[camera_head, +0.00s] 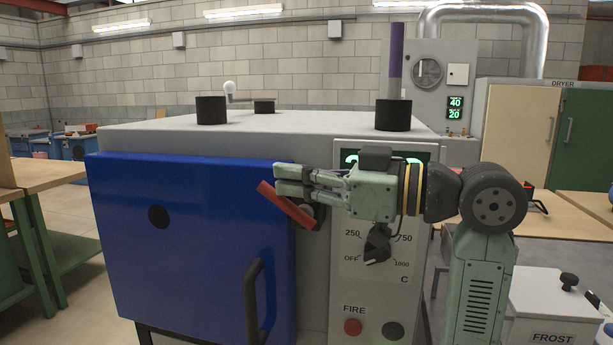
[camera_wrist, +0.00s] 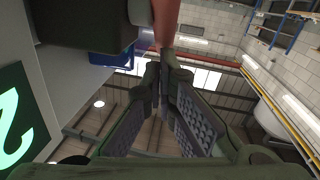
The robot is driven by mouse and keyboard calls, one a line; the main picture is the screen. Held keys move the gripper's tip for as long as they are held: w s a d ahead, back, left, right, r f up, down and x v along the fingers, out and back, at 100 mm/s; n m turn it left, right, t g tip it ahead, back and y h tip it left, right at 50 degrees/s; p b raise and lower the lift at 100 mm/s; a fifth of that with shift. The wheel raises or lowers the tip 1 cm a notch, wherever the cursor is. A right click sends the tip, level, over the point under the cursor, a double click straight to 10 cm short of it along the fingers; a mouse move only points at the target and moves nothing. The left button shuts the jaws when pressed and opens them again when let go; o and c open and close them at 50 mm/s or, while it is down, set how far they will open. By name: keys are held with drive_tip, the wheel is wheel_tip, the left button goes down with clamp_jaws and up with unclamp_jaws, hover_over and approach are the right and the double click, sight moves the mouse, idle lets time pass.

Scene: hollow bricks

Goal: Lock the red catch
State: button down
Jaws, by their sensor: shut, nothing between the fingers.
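The red catch (camera_head: 285,205) is a flat red bar at the right edge of the blue kiln door (camera_head: 190,240). It is tilted, its left end higher than its right, and its left end overlaps the door's edge in the picture. My gripper (camera_head: 277,179) is shut and empty, pointing left, just above the catch's left part. In the wrist view the catch (camera_wrist: 166,22) shows just beyond my closed fingertips (camera_wrist: 163,75). I cannot tell whether they touch it. My fingers and wrist hide part of the catch's mount. The door looks shut against the kiln body.
A black door handle (camera_head: 252,305) stands out below the catch. A dark dial (camera_head: 377,243) and a red FIRE button (camera_head: 353,327) are on the panel under my arm. Black cylinders (camera_head: 211,110) stand on the kiln top. A FROST box (camera_head: 555,305) is at the lower right.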

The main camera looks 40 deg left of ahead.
drive_tip(key=shift+s+a+f+b, duration=0.25)
drive_tip(key=shift+s+a+b, duration=0.05)
drive_tip(key=shift+a, duration=0.2)
drive_tip(key=shift+s+a+f+b, duration=0.2)
drive_tip(key=shift+s+a+b, duration=0.1)
drive_tip(key=shift+a, duration=0.2)
drive_tip(key=shift+s+a, duration=0.1)
idle(1.2)
